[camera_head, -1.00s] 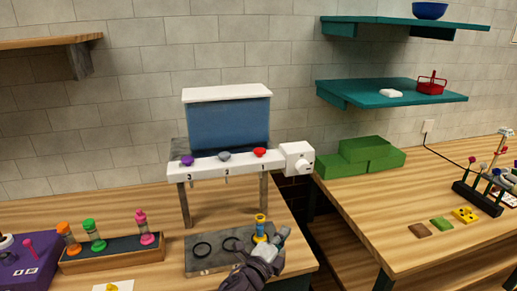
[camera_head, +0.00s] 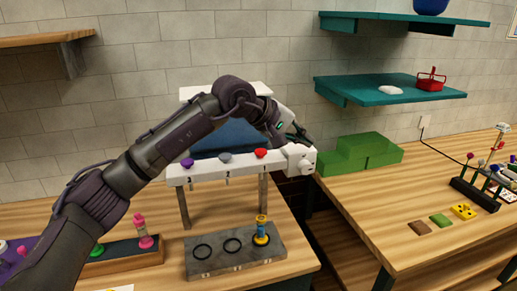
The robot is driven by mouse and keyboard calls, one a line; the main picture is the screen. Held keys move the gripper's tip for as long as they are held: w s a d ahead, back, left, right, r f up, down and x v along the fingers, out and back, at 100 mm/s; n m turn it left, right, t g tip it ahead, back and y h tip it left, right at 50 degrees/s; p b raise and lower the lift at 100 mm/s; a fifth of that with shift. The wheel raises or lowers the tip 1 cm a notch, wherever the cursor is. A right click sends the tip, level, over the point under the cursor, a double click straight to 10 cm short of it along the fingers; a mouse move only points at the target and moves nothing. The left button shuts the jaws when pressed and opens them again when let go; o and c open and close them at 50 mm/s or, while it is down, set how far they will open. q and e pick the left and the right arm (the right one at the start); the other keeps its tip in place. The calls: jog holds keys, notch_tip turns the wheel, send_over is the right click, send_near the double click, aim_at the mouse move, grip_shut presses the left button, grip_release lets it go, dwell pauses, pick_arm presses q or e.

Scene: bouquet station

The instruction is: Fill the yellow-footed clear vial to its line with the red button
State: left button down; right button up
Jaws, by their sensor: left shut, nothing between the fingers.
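The vial (camera_head: 262,229) has a yellow foot and a yellow top, with a bluish middle part. It stands upright at the rightmost ring of the grey tray (camera_head: 205,267), below the dispenser. Its fill line is too small to make out. The red button (camera_head: 261,153) is at the right end of the dispenser's white bar (camera_head: 212,171), by the number 1. My left gripper (camera_head: 300,136) is shut and empty, above and to the right of the red button, over the white knob box. My left arm crosses in front of the blue tank. My right gripper is not in view.
A grey button (camera_head: 225,157) and a purple button (camera_head: 187,163) sit farther left on the bar. A rack (camera_head: 130,262) with a pink-topped vial (camera_head: 142,231) is partly hidden by my arm. Green blocks (camera_head: 362,152) stand on the right table.

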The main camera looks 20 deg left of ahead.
aim_at(259, 151)
pick_arm(q)
jog(key=w+a+r+m+t+y, duration=0.1)
jog(key=a+r+y, duration=0.4)
jog(key=a, duration=0.6)
jog(key=shift+w+a+r+m+t+y, duration=0.25)
jog(key=shift+w+r+m+t+y, duration=0.1)
jog(key=shift+r, duration=0.3)
jog(key=shift+f, duration=0.15)
notch_tip(259, 151, down, 8)
jog(key=b, duration=0.6)
jog(key=shift+f+b, duration=0.3)
jog(key=shift+f, duration=0.4)
